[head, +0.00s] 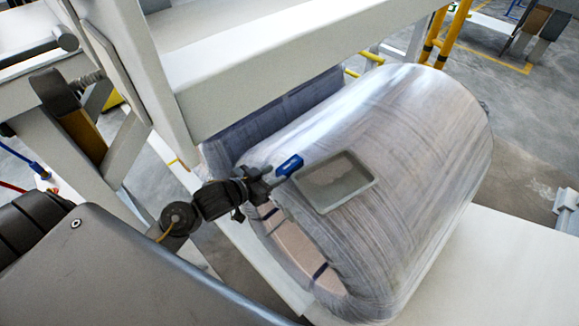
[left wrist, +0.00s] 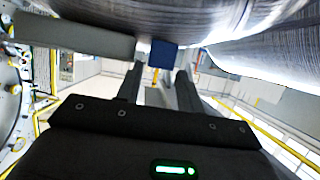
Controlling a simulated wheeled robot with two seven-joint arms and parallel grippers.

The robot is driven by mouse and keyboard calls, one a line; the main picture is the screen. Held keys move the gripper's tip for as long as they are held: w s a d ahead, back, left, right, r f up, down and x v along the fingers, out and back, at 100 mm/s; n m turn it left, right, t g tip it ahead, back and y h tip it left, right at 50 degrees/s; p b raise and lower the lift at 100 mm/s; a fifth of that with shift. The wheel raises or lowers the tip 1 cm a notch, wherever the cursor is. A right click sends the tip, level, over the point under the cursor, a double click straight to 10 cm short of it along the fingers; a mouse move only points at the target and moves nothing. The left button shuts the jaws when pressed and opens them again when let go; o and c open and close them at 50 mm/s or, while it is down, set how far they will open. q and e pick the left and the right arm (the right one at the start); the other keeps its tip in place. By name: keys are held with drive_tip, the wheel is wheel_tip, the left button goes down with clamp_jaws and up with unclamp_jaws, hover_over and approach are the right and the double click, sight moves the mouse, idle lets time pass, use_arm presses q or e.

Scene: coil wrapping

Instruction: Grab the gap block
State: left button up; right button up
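The gap block, a small blue block (head: 289,166), shows at the near left edge of the wrapped coil (head: 420,150) in the head view. In the left wrist view the blue block (left wrist: 163,56) is ahead, near the dark undersides of two rounded wrapped surfaces. My left gripper (head: 270,178) is close beside the block in the head view. In the left wrist view its two fingers (left wrist: 160,78) stand apart, with the block seen between and beyond their tips. Clear space shows on both sides of the block. My right gripper is not in view.
A grey rectangular tray-like piece (head: 335,182) lies on the coil's curved top, right of the block. A second wrapped coil (head: 270,110) is behind. White machine beams (head: 290,55) cross above. A white surface (head: 510,265) lies at the lower right.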

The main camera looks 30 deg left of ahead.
sight(280, 171)
use_arm(q)
drive_tip(key=p+x, duration=0.1)
drive_tip(key=x, duration=0.3)
drive_tip(key=shift+r, duration=0.1)
drive_tip(key=shift+w, duration=0.4)
drive_tip(key=shift+s, duration=0.1)
drive_tip(key=c, duration=0.7)
drive_tip(key=shift+o, duration=0.2)
